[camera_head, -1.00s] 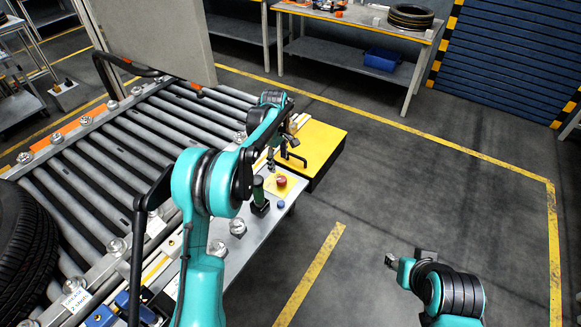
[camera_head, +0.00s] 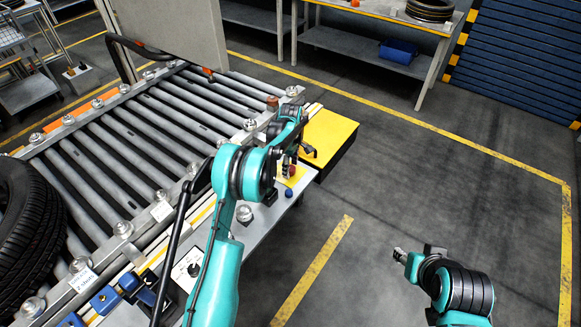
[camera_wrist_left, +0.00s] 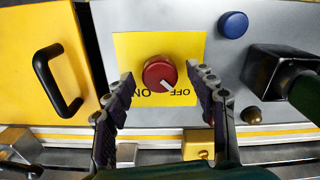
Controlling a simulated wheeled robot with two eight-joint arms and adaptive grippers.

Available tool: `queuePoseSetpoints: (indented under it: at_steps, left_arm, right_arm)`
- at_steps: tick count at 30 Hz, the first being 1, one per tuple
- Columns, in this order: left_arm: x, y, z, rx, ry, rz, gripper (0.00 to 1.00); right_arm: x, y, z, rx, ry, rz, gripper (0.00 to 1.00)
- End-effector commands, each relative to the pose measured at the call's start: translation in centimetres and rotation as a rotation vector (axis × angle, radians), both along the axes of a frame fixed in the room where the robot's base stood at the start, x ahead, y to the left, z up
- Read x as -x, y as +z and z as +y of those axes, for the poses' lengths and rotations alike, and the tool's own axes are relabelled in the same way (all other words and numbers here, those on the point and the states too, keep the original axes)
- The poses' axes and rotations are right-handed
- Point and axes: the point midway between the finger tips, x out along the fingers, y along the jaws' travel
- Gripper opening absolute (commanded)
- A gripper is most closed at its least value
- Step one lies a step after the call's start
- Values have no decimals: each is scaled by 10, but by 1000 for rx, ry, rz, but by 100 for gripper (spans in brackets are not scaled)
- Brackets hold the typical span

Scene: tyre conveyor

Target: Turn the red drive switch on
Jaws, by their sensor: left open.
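The red drive switch (camera_wrist_left: 158,72) is a round knob on a yellow plate (camera_wrist_left: 134,45) with upside-down ON and OFF labels. Its white pointer faces the OFF label at lower right. My left gripper (camera_wrist_left: 161,76) is open, with one finger on each side of the knob; gaps show between fingers and knob. In the head view the switch (camera_head: 291,171) is partly hidden by my left gripper (camera_head: 296,160) above the panel. My right gripper (camera_head: 399,254) is low at right over the floor, away from the panel; its jaw opening is too small to judge.
A yellow box (camera_wrist_left: 30,60) with a black handle stands at left. The roller conveyor (camera_head: 150,125) carries a tyre (camera_head: 28,232). Floor to the right is clear.

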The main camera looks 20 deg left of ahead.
Motion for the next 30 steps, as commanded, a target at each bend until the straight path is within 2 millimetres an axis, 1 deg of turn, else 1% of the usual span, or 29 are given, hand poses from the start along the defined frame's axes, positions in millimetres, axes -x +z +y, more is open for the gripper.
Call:
queuePoseSetpoints:
  at_steps: [5, 8, 9, 11, 18, 23, 30]
  left_arm:
    - [0, 0, 0, 0, 0, 0, 56]
    - [0, 0, 0, 0, 0, 0, 32]
    - [0, 0, 0, 0, 0, 0, 22]
    - [0, 0, 0, 0, 0, 0, 6]
    - [0, 0, 0, 0, -7, 0, 6]
    - [0, 0, 0, 0, -46, 0, 6]
    - [0, 0, 0, 0, -192, 0, 6]
  right_arm:
    - [0, 0, 0, 0, 0, 0, 40]
    - [0, 0, 0, 0, 0, 0, 40]
    - [0, 0, 0, 0, 0, 0, 40]
    - [0, 0, 0, 0, 0, 0, 40]
    - [0, 0, 0, 0, 0, 0, 40]
    - [0, -1, 0, 0, 0, 0, 40]
    - [0, -3, 0, 0, 0, 0, 40]
